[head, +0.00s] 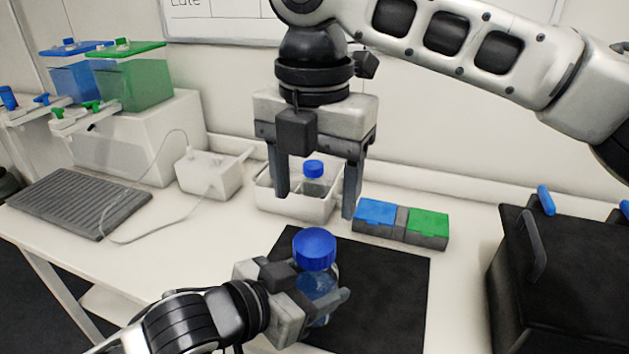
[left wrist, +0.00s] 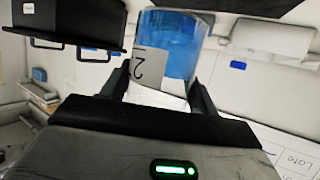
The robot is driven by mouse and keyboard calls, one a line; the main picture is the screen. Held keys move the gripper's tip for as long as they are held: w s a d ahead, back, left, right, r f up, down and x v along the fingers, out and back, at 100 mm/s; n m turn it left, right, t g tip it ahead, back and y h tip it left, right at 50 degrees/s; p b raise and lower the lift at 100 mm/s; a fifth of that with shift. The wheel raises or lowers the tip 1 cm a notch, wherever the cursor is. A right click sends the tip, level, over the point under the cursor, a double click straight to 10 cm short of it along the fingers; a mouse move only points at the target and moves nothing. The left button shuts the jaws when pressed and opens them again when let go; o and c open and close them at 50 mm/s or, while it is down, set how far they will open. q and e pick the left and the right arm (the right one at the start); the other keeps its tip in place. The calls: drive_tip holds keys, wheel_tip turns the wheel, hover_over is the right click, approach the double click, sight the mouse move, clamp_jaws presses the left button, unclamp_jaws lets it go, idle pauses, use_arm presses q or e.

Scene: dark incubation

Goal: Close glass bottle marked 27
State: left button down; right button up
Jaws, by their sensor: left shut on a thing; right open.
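A glass bottle (head: 318,284) with blue contents stands upright over the black mat (head: 395,290). A blue cap (head: 314,249) sits on top of it; whether it is screwed tight I cannot tell. My left gripper (head: 330,302) is shut around the bottle's body, below the cap. In the left wrist view the bottle (left wrist: 172,45) is between the fingers, with a pale label showing a "2"; the rest of the number is hidden. My right gripper (head: 315,205) is open and empty, fingers pointing down, above and behind the capped bottle.
A white tray (head: 265,198) behind holds another blue-capped bottle (head: 314,178). A blue and green box (head: 402,223) stands right of it. A black case (head: 550,270) is at the right. A grey keyboard-like pad (head: 80,200) and white device (head: 208,172) are at the left.

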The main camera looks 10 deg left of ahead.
sight(314, 241)
drive_tip(key=shift+n, duration=0.7)
drive_tip(key=shift+f, duration=3.95)
